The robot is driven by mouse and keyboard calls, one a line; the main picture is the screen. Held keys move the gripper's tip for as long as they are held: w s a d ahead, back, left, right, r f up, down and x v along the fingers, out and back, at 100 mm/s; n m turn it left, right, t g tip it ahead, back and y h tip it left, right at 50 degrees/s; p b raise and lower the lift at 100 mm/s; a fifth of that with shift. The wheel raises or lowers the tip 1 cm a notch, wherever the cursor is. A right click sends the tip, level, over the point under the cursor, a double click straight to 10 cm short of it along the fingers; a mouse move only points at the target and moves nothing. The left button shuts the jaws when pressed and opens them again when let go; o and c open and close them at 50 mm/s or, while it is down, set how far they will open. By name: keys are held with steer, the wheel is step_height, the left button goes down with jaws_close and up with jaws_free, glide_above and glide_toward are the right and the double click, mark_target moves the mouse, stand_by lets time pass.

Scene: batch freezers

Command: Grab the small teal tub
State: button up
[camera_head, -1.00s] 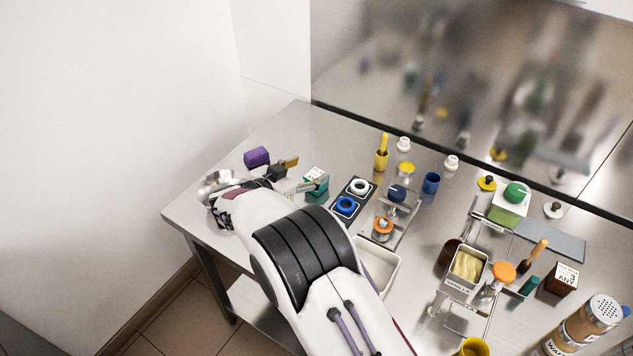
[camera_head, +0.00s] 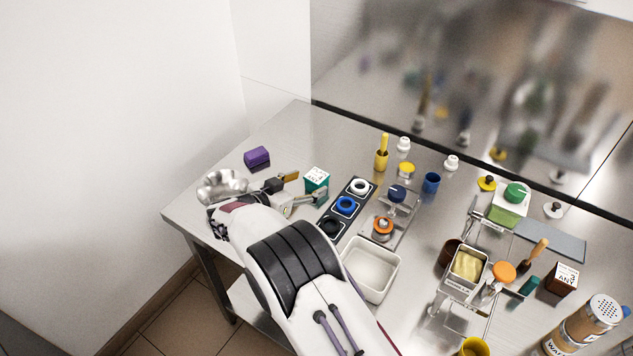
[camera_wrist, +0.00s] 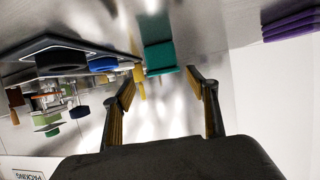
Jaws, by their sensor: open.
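The small teal tub (camera_head: 316,186) stands on the steel table and has a white printed top. In the wrist view the teal tub (camera_wrist: 160,57) is just ahead of the fingertips, about in line with the gap between them. My gripper (camera_head: 306,185) is open and empty, low near the table, on the left side of the tub. In the wrist view my gripper (camera_wrist: 162,77) shows both fingers spread apart. I cannot tell whether either finger touches the tub.
A purple block (camera_head: 257,157) and a metal bowl (camera_head: 222,186) lie to the left. A dark tray (camera_head: 350,203) with white, blue and black rings is close right of the tub. A white bin (camera_head: 370,268) is nearer the front. The far left table corner is clear.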

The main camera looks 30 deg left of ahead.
mark_target(312, 180)
steer(key=shift+w+f, duration=0.1)
steer(key=shift+w, duration=0.2)
steer(key=shift+a+x, duration=0.15)
steer(key=shift+x, duration=0.6)
steer(key=shift+a+x, duration=0.15)
steer(key=shift+x, duration=1.6)
steer(key=c, duration=1.2)
